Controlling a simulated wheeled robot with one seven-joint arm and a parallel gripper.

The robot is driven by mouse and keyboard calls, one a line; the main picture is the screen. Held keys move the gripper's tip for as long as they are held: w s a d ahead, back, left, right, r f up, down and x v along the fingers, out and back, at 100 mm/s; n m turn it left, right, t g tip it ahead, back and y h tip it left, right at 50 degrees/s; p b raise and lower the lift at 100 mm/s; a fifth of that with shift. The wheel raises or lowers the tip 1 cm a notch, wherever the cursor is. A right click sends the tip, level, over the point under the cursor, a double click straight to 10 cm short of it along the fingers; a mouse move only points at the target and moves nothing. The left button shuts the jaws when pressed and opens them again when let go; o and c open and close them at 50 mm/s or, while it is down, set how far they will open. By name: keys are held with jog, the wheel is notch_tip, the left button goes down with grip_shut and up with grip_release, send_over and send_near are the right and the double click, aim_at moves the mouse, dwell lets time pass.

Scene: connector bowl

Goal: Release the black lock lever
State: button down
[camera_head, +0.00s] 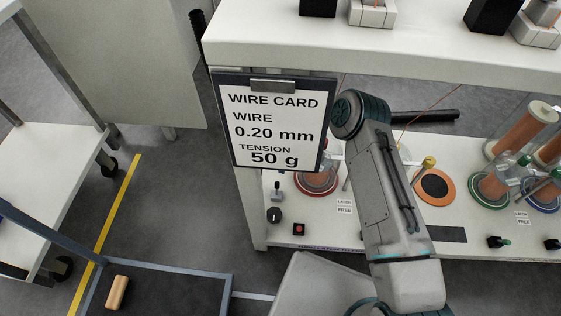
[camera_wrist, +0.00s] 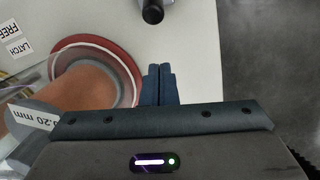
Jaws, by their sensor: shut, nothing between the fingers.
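In the wrist view, a short black lever-like part (camera_wrist: 152,10) with a pale grey end sits at the top edge, cut off by the frame. I cannot tell for sure that it is the black lock lever. My gripper (camera_wrist: 160,72) is shut and empty, its fingertips pointing toward that part with a gap between them. A copper wire spool (camera_wrist: 75,90) on a red base is left of the fingers. In the head view, a small lever with a grey handle (camera_head: 277,188) stands on the white shelf's left side; my gripper itself is hidden there.
A wire card (camera_head: 275,120) reading 0.20 mm and 50 g hangs before the shelf (camera_head: 350,228). A black knob (camera_head: 274,215) and a red button (camera_head: 299,229) sit near its front edge. A "LATCH FREE" label (camera_wrist: 22,46) lies beside the spool. More spools (camera_head: 525,130) stand at right.

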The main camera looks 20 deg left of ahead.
aim_at(277, 188)
notch_tip(277, 188, down, 3)
jog(key=shift+s+d+r+b, duration=0.1)
jog(key=shift+s+b, duration=0.05)
jog(key=shift+b, duration=0.15)
jog(key=shift+s+r, duration=0.8)
jog(key=shift+s+d+r, duration=0.1)
jog(key=shift+s+r, duration=0.15)
jog(key=shift+s, duration=0.25)
jog(key=shift+s+d+r, duration=0.1)
jog(key=shift+s+r, duration=0.1)
jog(key=shift+s, duration=0.25)
